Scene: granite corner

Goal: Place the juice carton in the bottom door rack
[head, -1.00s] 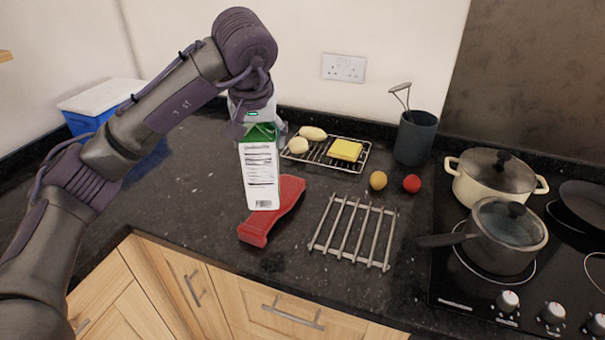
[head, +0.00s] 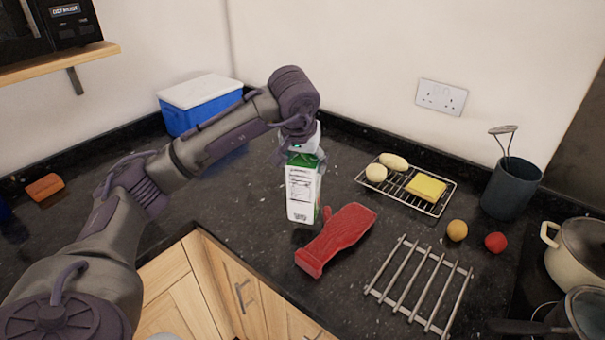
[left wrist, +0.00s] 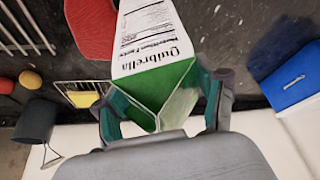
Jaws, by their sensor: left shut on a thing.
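The juice carton (head: 302,195) is white and green with a printed label panel, and it is upright over the worktop beside a red oven mitt. My left gripper (head: 300,150) is shut on the carton's green top from above. In the left wrist view the carton (left wrist: 150,40) is between the two fingers of my left gripper (left wrist: 160,105), its white printed side pointing away from the wrist. I cannot tell whether its base touches the worktop. No fridge or door rack shows. My right gripper is not in view.
The red oven mitt (head: 338,238) lies right of the carton, with a metal trivet (head: 420,285) beyond it. A wire rack (head: 440,205) with food stands behind. A blue and white cool box (head: 200,105) is at the back left. Dark worktop (head: 235,190) is clear left of the carton.

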